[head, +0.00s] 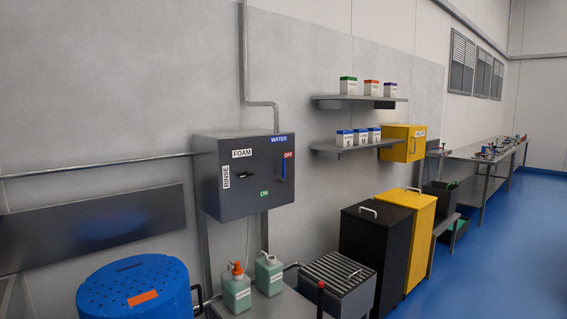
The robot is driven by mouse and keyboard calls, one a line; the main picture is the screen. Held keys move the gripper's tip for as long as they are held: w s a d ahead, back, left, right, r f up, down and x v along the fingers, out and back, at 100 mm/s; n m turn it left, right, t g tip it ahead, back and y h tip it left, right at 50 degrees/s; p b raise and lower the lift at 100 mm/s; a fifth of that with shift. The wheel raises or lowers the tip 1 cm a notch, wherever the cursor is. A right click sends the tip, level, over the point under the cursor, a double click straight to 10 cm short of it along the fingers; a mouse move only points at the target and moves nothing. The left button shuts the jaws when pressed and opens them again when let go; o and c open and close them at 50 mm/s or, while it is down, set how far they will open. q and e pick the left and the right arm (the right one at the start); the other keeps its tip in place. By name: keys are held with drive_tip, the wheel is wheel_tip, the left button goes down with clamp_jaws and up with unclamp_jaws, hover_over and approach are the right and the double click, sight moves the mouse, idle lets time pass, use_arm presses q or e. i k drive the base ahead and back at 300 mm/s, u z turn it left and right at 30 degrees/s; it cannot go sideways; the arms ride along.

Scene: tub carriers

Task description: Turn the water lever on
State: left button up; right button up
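The water lever (283,171) is a blue handle on the front of a dark grey wall box (218,195). It stands about upright, next to the red OFF label (288,155). The green ON label (264,193) is lower and to the left on the same face. A blue WATER label (279,140) is at the top edge. A black selector knob (243,175) sits left of the lever, between the FOAM and RINSE labels. Neither of my grippers is in view.
A blue drum (130,275) stands at the left. Black (365,245) and yellow (420,230) bins stand right. Blue floor (500,250) is clear at far right.

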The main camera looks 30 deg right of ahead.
sight(282, 180)
drive_tip(key=z, duration=0.8)
drive_tip(key=i, duration=0.75)
drive_tip(key=z, duration=0.7)
drive_tip(key=i, duration=0.95)
drive_tip(key=u, duration=0.4)
